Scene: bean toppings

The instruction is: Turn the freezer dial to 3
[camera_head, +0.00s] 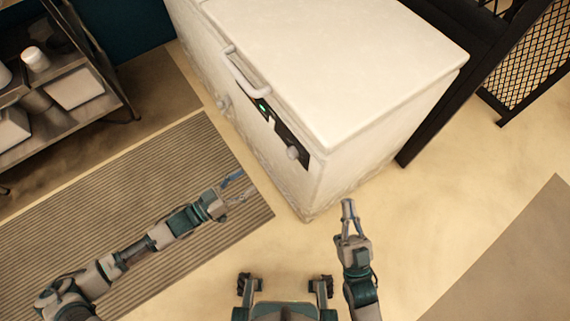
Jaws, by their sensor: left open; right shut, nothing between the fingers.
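The white chest freezer (340,60) stands at the top middle with its lid shut. Its dark control panel (275,127) is on the front face, with a small green lit display (262,106). The round grey dial (292,153) sits at the panel's lower right end; its numbers and setting are too small to read. My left gripper (238,186) is open and empty, over the striped mat, left of and below the dial in the picture. My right gripper (348,204) is shut and empty, near the freezer's front right corner, apart from the dial.
A handle (243,75) sticks out at the lid's front edge. A metal shelf rack (75,62) with containers stands at the upper left. A striped mat (120,205) lies before the freezer. A black mesh barrier (540,60) stands at the upper right. Floor at right is clear.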

